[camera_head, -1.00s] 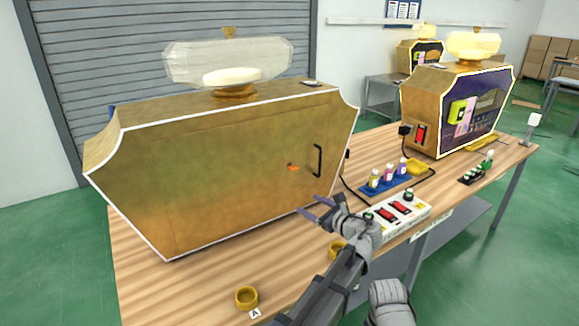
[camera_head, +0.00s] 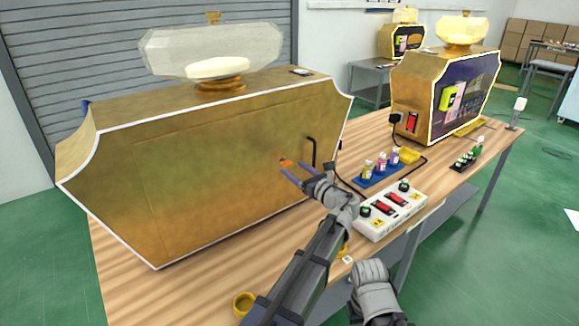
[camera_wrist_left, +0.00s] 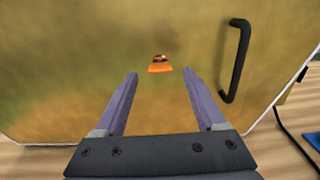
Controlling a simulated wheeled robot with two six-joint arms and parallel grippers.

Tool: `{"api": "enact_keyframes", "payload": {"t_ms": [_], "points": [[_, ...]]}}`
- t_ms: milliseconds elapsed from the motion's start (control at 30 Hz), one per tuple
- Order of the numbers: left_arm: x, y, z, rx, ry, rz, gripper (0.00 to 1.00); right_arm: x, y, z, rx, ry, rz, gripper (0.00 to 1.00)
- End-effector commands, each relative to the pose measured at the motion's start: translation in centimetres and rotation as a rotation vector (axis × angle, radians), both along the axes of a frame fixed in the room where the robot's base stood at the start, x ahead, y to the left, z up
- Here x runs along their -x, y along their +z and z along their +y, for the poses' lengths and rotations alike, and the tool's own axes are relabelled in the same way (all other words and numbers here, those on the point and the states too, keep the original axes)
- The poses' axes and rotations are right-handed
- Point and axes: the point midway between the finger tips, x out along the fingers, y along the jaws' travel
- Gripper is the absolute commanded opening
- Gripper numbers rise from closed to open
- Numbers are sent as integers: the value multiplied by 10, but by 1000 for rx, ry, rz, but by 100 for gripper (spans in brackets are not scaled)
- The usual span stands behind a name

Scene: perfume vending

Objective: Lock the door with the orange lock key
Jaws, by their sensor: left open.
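The orange lock key (camera_head: 285,162) sits in the gold door (camera_head: 200,185) of the near vending machine, left of the black handle (camera_head: 312,152). In the left wrist view the orange key (camera_wrist_left: 160,68) is ahead of the fingertips, between their lines, with the handle (camera_wrist_left: 234,60) to the right. My left gripper (camera_head: 296,174) is open and empty, its fingers pointing at the door just below and in front of the key. It does not touch the key in the wrist view. A second grey gripper or arm part shows at the bottom, its fingers not visible.
A white switch box (camera_head: 391,212) with red switches stands right of my left arm. A blue tray (camera_head: 378,174) with small bottles lies behind it. A yellow ring cup (camera_head: 244,304) is at the table's front edge. Another vending machine (camera_head: 440,95) stands farther right.

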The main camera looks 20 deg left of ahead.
Motion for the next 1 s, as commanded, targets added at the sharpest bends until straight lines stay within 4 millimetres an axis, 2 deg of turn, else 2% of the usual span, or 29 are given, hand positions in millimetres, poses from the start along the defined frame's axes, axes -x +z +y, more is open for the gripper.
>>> {"api": "enact_keyframes", "payload": {"t_ms": [200,600,1000], "points": [[-16,0,20,1,1,-1,72,0,0,0,0,0,0,0],[-20,0,26,1,0,-1,72,0,0,0,0,0,0,0],[-20,0,25,1,0,-1,29,0,0,0,0,0,0,0]]}}
